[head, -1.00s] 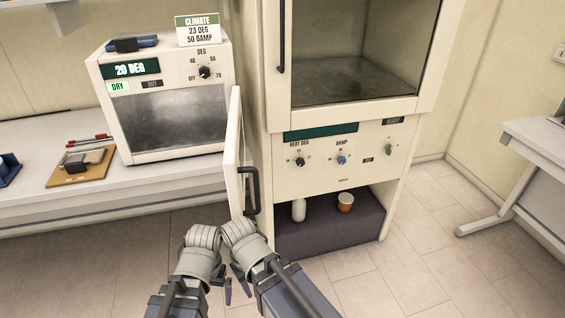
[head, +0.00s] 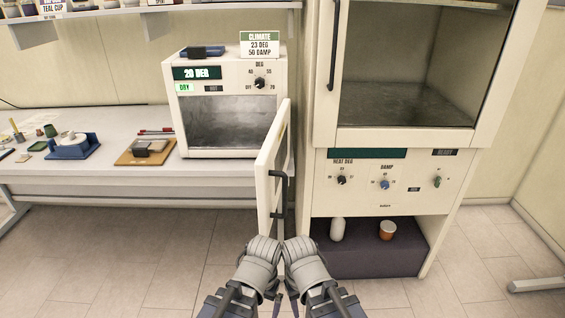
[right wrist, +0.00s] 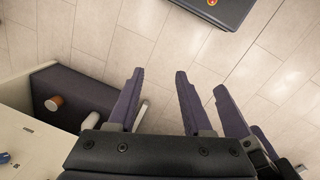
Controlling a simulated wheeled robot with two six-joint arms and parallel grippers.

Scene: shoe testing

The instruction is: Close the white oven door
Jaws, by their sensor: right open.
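My left gripper (head: 275,304) and right gripper (head: 294,304) are low in the head view, side by side, below and in front of the door. Neither is on the handle. In the right wrist view my right gripper (right wrist: 159,72) is open and empty over the floor; two spread fingers of the left show beside it.
A tall white cabinet (head: 325,200) stands right of the door. A bottle (head: 337,229) and an orange cup (head: 387,230) stand on its dark base shelf. A tan board (head: 128,157) and a blue holder (head: 70,153) lie on the bench left of the oven. The floor ahead is clear.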

